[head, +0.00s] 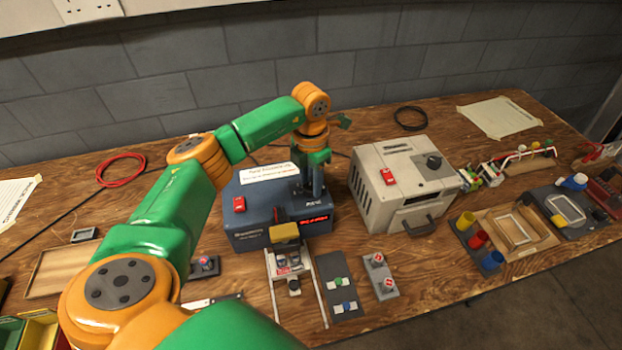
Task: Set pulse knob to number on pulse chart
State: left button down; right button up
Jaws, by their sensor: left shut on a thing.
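A blue charger box (255,222) stands at the middle of the bench with a red switch (239,204) and a small red-lit display (316,218) on its front. A white card (268,172) with small print lies along its top; the print is too small to read. My left gripper (316,192) points down at the right side of the box, above the display. It is shut on the pulse knob, which the fingers hide, so its setting cannot be read. My right gripper is not in view.
A grey-white machine (402,182) with a dark dial stands close to the right of my gripper. A rail stand (293,268) and switch plates (341,283) sit in front. A paper sheet (497,117) lies at the back right. Trays and cups crowd the right end.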

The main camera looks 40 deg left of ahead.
aim_at(310, 186)
pick_arm(q)
jog(key=n+p, duration=0.1)
jog(key=n, duration=0.4)
jog(key=shift+a+n, duration=0.1)
jog(key=shift+n, duration=0.2)
jog(key=n+p, duration=0.1)
jog(key=n, duration=0.4)
jog(key=shift+n+p, duration=0.3)
jog(key=shift+s, duration=0.1)
jog(key=shift+c, duration=2.2)
grip_release()
notch_tip(310, 186, up, 7)
jog(key=shift+b, duration=0.75)
